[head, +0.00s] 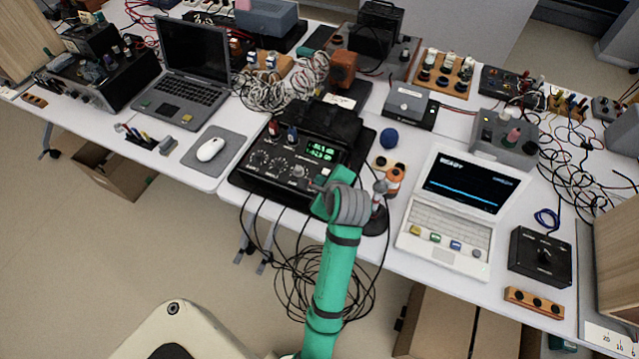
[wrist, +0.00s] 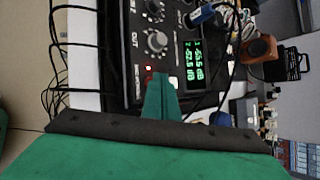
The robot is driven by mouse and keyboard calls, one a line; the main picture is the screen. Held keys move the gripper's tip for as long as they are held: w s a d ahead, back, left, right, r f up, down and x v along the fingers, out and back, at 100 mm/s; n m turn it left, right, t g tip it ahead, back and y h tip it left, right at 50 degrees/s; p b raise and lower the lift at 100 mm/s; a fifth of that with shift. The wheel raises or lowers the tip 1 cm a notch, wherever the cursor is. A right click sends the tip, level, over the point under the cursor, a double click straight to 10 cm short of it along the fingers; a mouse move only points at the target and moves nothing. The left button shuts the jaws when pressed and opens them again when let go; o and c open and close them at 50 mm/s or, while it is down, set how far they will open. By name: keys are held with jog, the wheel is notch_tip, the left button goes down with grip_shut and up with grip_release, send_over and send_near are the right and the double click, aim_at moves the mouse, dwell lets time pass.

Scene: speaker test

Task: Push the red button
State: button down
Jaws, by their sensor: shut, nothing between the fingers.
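A black instrument (head: 265,178) with a green number display (head: 322,150) and round knobs sits at the table's front edge. In the wrist view its panel (wrist: 133,45) fills the upper middle, with the display (wrist: 195,60) right of the knobs. A small bright red spot (wrist: 149,68) shows on the panel just beside my fingertips; I cannot tell whether it is the red button or a lamp. My gripper (wrist: 161,76) is shut and empty, its tips over the panel's lower part and hiding some of it. I cannot tell whether they touch.
A mouse (head: 211,149) on a grey pad is to the left. Black cables (head: 300,275) hang below the table's front edge.

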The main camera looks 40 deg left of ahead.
jog(key=shift+f, duration=0.3)
jog(key=shift+r, duration=0.15)
dwell(0.4)
jog(key=shift+r, duration=0.8)
jog(key=shift+r, duration=0.1)
notch_tip(320, 180, up, 6)
jog(key=shift+f, duration=0.1)
dwell(0.8)
